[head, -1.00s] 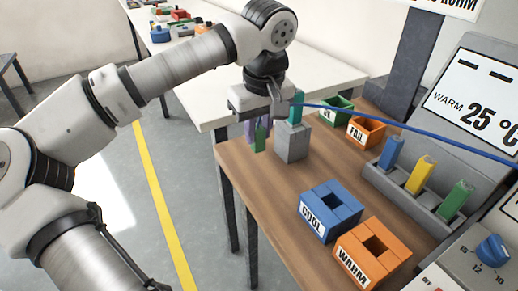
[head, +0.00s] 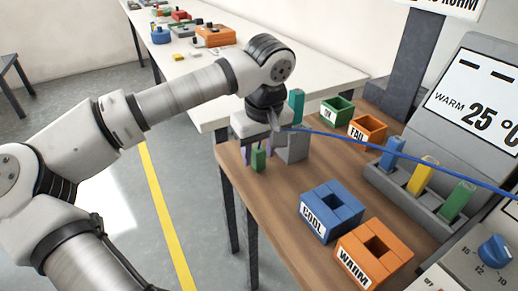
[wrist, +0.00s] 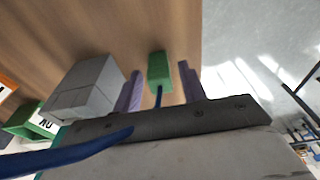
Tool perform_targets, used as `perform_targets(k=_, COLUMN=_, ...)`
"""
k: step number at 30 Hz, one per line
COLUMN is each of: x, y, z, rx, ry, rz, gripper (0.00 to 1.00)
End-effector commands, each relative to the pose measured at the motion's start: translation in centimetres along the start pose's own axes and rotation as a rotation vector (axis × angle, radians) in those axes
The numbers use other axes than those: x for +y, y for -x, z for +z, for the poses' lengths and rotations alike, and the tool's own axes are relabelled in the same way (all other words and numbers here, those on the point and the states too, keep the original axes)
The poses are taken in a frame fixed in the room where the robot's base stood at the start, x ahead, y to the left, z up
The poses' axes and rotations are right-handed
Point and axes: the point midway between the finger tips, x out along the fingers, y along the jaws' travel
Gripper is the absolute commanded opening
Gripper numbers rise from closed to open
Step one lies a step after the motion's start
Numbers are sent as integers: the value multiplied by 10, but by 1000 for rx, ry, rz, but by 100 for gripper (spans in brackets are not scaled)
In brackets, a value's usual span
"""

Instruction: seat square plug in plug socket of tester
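A green square plug (head: 258,159) on a blue cable (head: 400,148) sits between the two purple fingers of my gripper (head: 258,156). In the wrist view the plug (wrist: 160,72) lies between the fingertips (wrist: 160,78), with the cable running up from it. I cannot make out a socket opening.
Blue COOL (head: 322,226) and orange WARM (head: 350,261) holders stand in front. Green (head: 329,112) and orange FAIL (head: 357,130) bins are behind. A grey rack (head: 400,196) holds blue, yellow and green pieces. Bare wood (head: 262,190) lies in front of the gripper.

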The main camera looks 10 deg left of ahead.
Motion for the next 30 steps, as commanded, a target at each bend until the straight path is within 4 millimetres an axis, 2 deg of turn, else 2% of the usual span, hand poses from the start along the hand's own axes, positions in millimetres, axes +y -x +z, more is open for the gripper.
perform_targets(k=8, x=0, y=1, z=0, rx=0, ry=0, rz=0, gripper=44)
perform_targets(k=13, x=0, y=12, z=-1, rx=3, ry=0, rz=0, gripper=44)
perform_targets(k=24, x=0, y=89, z=-1, rx=2, ry=1, rz=0, gripper=44)
perform_targets(k=30, x=0, y=116, z=-1, rx=1, ry=1, rz=0, gripper=44)
